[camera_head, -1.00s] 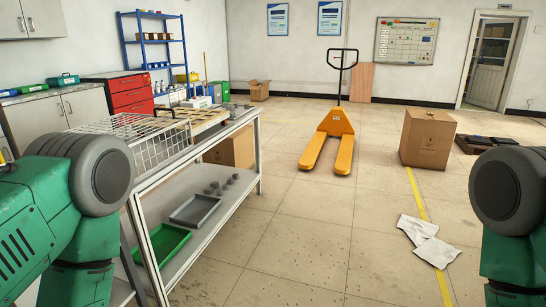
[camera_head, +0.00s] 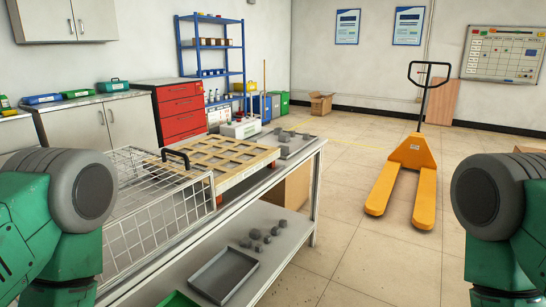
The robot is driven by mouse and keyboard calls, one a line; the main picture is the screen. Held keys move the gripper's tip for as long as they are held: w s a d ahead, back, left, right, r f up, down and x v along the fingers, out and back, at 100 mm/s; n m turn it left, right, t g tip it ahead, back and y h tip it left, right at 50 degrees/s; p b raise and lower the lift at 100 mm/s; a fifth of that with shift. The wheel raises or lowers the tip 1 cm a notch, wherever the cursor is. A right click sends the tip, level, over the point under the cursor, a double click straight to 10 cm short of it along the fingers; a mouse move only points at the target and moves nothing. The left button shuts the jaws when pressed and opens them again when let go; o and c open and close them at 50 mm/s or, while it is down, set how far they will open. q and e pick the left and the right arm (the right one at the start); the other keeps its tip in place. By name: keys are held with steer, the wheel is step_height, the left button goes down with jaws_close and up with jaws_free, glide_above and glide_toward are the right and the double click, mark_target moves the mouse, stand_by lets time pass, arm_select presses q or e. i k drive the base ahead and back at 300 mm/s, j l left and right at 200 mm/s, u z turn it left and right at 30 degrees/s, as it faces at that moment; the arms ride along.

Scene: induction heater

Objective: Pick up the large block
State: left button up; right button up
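Several small dark grey blocks (camera_head: 284,138) sit on the far right end of the workbench top. Several more grey blocks (camera_head: 256,234) lie loose on the bench's lower shelf, beside a grey tray. They are too small in the picture to tell which one is the large block. A wooden grid frame (camera_head: 215,158) lies on the bench top. My green and grey arm parts show at the left and right edges. Neither of my grippers is in view.
A white wire basket (camera_head: 150,215) stands at the near left of the bench. The grey tray (camera_head: 224,275) is on the lower shelf. A yellow pallet jack (camera_head: 411,165) stands to the right. Floor between bench and jack is clear.

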mark_target(284, 149)
steer(key=i+l+u, duration=0.1)
steer(key=i+l, duration=0.55)
steer(key=i, duration=0.2)
steer(key=i+l+u, duration=0.1)
steer(key=i+l, duration=0.6)
steer(key=i, duration=0.1)
